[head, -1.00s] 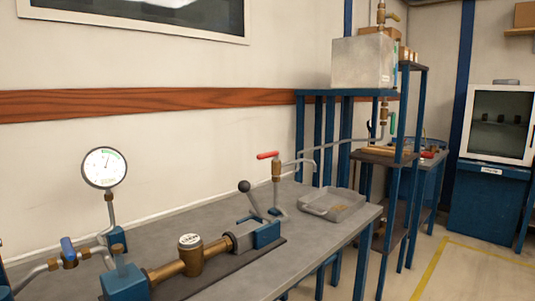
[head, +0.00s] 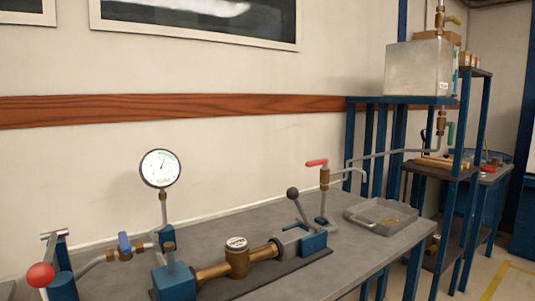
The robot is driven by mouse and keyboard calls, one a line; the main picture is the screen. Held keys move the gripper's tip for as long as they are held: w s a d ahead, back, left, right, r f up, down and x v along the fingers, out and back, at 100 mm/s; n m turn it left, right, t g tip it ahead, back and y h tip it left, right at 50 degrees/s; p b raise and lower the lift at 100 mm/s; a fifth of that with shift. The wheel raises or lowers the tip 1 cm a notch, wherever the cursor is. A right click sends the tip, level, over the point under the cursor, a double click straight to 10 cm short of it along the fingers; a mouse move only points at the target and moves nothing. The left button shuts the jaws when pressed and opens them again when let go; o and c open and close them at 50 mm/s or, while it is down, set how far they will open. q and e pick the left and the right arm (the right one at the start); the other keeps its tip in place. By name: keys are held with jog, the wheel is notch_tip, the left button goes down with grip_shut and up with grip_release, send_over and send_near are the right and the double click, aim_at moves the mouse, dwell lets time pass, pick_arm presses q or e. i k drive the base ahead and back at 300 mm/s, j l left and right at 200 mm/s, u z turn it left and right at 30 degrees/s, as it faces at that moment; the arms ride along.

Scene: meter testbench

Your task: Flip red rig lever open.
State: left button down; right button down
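A red lever (head: 317,163) sits on top of a brass valve (head: 324,179) toward the back of the bench. The lever lies roughly level and points left from the valve. A separate red ball knob (head: 41,275) shows at the lower left beside a blue post. Neither gripper shows in the head view.
The grey bench (head: 230,221) holds a round gauge (head: 160,168), a blue-handled valve (head: 124,243), a brass meter (head: 237,258) in line, and a black-knobbed clamp lever (head: 293,193). A grey tray (head: 371,221) stands right of the red lever. A metal tank (head: 418,68) stands on the rack behind.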

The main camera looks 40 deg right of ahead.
aim_at(323, 162)
jog(key=l+u, duration=0.3)
jog(key=k+l+u, duration=0.15)
jog(key=l+u, duration=0.15)
jog(key=k+l+u, duration=0.15)
jog(key=l, duration=0.25)
jog(key=k+l+u, duration=0.1)
jog(key=l, duration=0.3)
jog(key=k+l+u, duration=0.3)
jog(key=k+l, duration=0.15)
jog(key=l, duration=0.25)
jog(key=k+l, duration=0.4)
jog(key=l, duration=0.2)
jog(key=k+l, duration=0.4)
jog(key=l, duration=0.2)
jog(key=k+l+u, duration=0.1)
jog(key=k+l, duration=0.25)
jog(key=l, duration=0.2)
jog(key=k+l, duration=0.45)
jog(key=l+u, duration=0.05)
jog(key=l, duration=0.1)
